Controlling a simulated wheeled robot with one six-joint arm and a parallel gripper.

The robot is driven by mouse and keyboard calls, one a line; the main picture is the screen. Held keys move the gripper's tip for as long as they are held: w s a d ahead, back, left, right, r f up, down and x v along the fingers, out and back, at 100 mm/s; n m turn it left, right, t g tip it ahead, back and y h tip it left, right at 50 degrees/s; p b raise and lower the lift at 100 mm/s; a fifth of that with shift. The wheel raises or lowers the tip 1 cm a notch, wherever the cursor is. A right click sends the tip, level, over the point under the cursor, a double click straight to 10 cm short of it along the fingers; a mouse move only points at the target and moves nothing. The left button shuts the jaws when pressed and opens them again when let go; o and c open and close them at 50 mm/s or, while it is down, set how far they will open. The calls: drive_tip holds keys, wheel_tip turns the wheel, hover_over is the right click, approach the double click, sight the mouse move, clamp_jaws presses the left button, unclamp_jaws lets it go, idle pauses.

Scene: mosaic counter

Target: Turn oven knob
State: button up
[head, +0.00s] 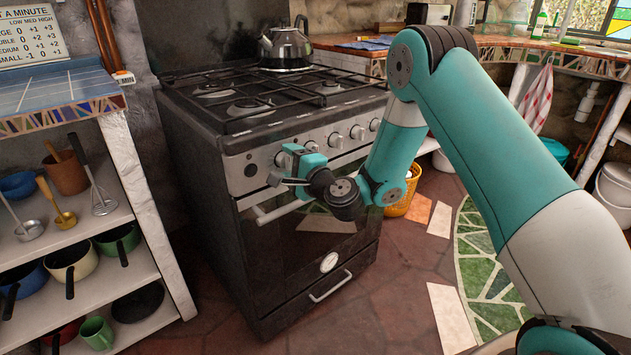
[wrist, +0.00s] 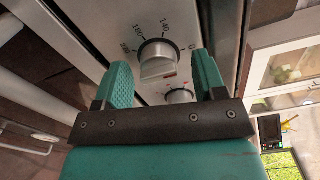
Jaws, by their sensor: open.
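The oven (head: 300,230) is a black range with a silver control panel carrying a row of knobs. In the wrist view, a silver oven knob (wrist: 157,58) with numbers printed around it sits between the two teal fingers of my gripper (wrist: 163,80). The fingers are spread, with a gap on each side of the knob. In the head view, my gripper (head: 280,168) is at the left part of the control panel and covers some of it. A second, smaller knob (wrist: 180,95) shows below the first in the wrist view. Whether the fingertips reach the knob's depth is unclear.
A kettle (head: 285,47) stands on the hob. The oven door handle (head: 285,208) runs just below my gripper. Shelves with pots and ladles (head: 85,230) stand at the left, and a yellow basket (head: 403,190) is right of the oven. The floor in front is clear.

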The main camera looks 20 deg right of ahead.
drive_tip(key=shift+s+d+f+b, duration=0.15)
drive_tip(key=shift+s+f+b, duration=0.25)
drive_tip(key=shift+b, duration=0.25)
drive_tip(key=b+v, duration=1.6)
drive_tip(key=b, duration=0.5)
drive_tip(key=shift+r, duration=0.35)
